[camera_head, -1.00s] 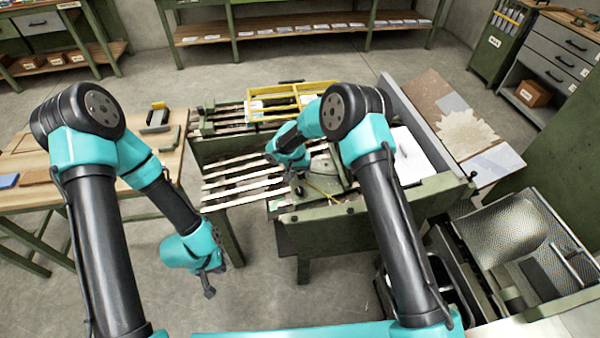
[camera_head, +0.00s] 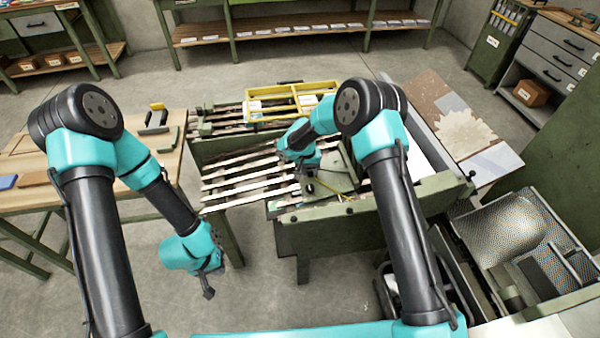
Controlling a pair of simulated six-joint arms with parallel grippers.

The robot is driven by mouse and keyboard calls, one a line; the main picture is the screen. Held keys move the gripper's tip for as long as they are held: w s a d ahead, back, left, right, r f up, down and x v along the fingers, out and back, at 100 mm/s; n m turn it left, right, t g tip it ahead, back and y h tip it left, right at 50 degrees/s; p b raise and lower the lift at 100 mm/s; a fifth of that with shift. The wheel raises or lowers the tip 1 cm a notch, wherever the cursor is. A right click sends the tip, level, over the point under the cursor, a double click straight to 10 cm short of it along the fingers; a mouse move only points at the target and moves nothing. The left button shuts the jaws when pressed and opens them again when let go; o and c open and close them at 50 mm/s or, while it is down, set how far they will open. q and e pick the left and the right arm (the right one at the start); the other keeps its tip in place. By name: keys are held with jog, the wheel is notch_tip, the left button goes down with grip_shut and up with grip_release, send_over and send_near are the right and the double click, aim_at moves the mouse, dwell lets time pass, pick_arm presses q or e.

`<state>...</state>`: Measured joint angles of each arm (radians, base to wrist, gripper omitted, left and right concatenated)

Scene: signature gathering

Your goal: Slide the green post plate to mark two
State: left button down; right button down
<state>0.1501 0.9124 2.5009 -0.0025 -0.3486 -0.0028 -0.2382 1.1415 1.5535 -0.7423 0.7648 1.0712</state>
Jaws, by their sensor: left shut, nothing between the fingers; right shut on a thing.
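The signature gathering machine (camera_head: 335,228) stands in the middle, with a green plate (camera_head: 325,178) on its top. My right gripper (camera_head: 309,186) reaches down onto this plate and is shut on a small dark part there, which I take to be the post. The arm hides part of the grip. A yellow strip (camera_head: 335,197) lies close to the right gripper. Mark two cannot be read at this size. My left gripper (camera_head: 208,291) is shut and empty, hanging over the floor left of the machine.
Slatted rails (camera_head: 245,178) extend left from the machine, and a yellow frame (camera_head: 290,103) sits behind. A wooden table (camera_head: 100,190) stands at the left. A bin with mesh (camera_head: 515,235) is at the right. Floor below my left gripper is free.

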aim_at(332, 170)
jog(key=d, duration=0.2)
jog(key=d+r, duration=0.1)
jog(key=d, duration=0.2)
jog(key=w+d, duration=0.1)
jog(key=d, duration=0.2)
jog(key=shift+d+r, duration=0.1)
jog(key=shift+r, duration=0.2)
jog(key=c, duration=0.8)
grip_release()
jog(key=shift+d, duration=0.15)
jog(key=shift+c, duration=0.2)
jog(key=shift+a+r, duration=0.2)
jog(key=shift+r, duration=0.15)
jog(key=a+r, duration=0.1)
jog(key=r, duration=1)
jog(key=a+r, duration=0.1)
jog(key=r, duration=0.4)
jog(key=shift+w+a+r, duration=0.2)
jog(key=shift+w+a, duration=0.1)
